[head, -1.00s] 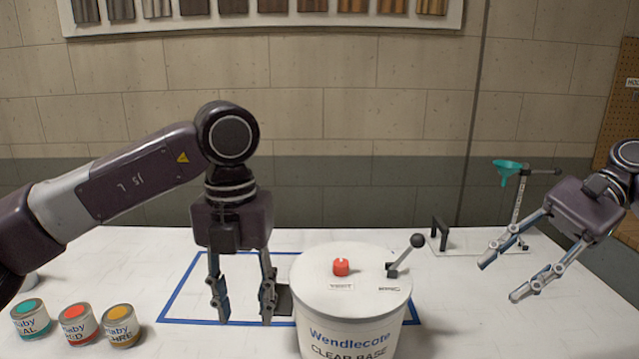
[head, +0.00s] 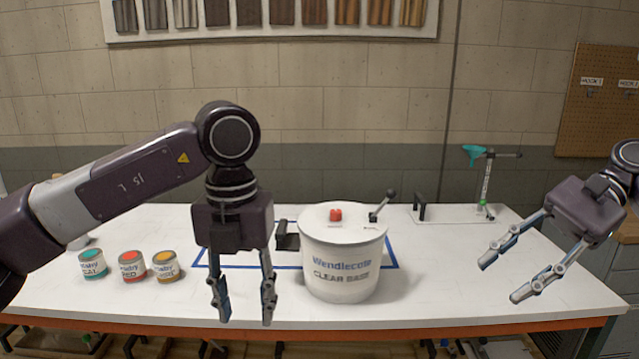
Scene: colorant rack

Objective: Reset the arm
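My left gripper (head: 243,309) points down in front of the table's front edge area, left of the white bucket. Its two fingers are apart with nothing between them. My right gripper (head: 502,277) is at the right, its fingers angled down and left over the table's right end. Its fingers are apart and empty. The large white bucket (head: 342,276), lettered "Wendlecote Clear Base", stands upright on the table with its lid on. The lid has a red knob (head: 336,215) and a black-knobbed lever (head: 382,204).
Three small cans, teal (head: 93,265), red (head: 132,267) and yellow (head: 165,267), stand at the left of the white table (head: 440,294). A stand with a teal funnel (head: 473,154) is at the back right.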

